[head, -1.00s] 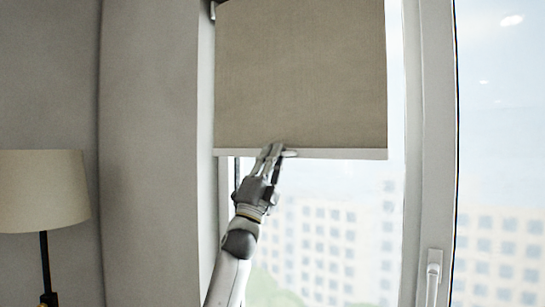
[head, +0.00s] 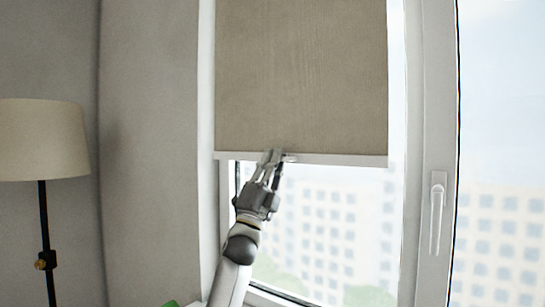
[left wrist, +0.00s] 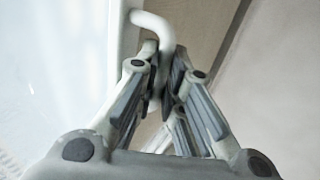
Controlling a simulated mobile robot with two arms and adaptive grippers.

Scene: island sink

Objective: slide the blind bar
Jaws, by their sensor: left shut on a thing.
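The beige roller blind (head: 300,75) hangs in front of the window, with the pale blind bar (head: 345,160) along its bottom edge. My left gripper (head: 269,158) reaches up from below and is shut on a small handle at the bar, left of the bar's middle. In the left wrist view the white curved handle (left wrist: 153,24) runs down between the fingers of my left gripper (left wrist: 164,72). The fingers hide its lower part. My right gripper is in neither view.
A floor lamp (head: 42,140) stands at the left by the grey wall. The window frame's handle (head: 437,212) is right of the blind. The glass below the bar is clear, down to the sill at the bottom.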

